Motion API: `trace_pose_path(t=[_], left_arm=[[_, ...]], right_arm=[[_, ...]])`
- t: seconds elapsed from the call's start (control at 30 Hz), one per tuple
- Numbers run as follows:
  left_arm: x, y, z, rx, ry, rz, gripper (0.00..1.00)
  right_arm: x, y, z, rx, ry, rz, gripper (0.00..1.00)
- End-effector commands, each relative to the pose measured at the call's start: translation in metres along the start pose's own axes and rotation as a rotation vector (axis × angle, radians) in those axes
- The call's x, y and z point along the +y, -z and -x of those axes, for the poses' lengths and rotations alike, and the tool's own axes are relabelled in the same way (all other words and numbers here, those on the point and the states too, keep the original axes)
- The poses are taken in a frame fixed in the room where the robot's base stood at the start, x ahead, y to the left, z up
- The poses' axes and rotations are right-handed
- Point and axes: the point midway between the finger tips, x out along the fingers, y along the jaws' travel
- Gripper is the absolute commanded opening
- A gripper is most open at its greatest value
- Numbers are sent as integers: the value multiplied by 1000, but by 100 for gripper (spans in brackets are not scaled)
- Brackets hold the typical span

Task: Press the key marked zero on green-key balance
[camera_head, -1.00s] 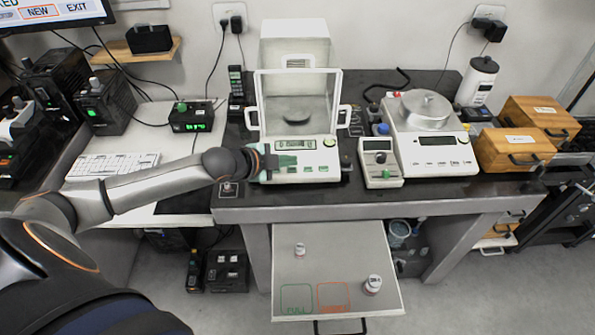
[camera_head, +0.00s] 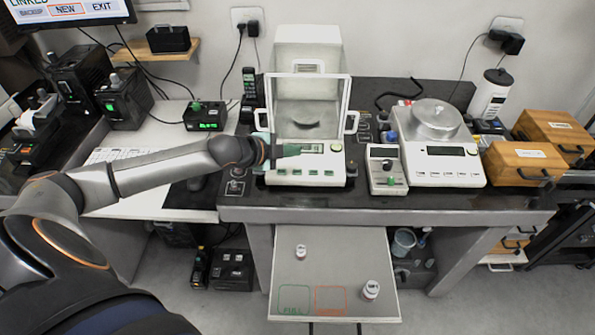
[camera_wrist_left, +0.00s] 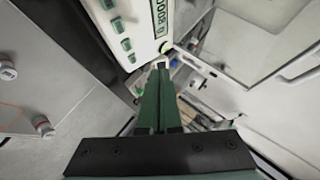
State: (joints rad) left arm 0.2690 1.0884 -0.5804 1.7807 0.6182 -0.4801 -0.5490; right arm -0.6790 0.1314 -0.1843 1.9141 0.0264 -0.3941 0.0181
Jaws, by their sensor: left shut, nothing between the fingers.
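The green-key balance (camera_head: 340,160) is white, with a raised clear weighing chamber, a display and a row of several green keys (camera_head: 313,173) along its front. The key markings are too small to read in the head view. My left gripper (camera_head: 298,150) is shut and empty, in front of the left part of the display and above the key row. In the left wrist view the shut green fingers (camera_wrist_left: 161,68) point past the balance's front panel, with green keys (camera_wrist_left: 122,35) to their left; I see no contact with a key. My right gripper is not in view.
A small device (camera_head: 386,180) and a second balance (camera_head: 440,165) with a round pan stand to the right. Wooden boxes (camera_head: 525,163) are further right. A green-lit device (camera_head: 207,116) is at left.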

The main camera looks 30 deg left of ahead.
Motion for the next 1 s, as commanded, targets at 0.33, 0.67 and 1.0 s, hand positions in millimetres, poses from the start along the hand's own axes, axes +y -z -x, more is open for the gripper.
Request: trace_pose_path(t=[0.33, 0.67, 1.0], left_arm=[[28, -25, -34, 0, 1, -1, 0], [40, -40, -54, -1, 1, -1, 0], [41, -42, -57, 0, 1, -1, 0]], right_arm=[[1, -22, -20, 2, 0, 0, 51], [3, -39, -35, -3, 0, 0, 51], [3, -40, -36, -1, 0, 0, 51]])
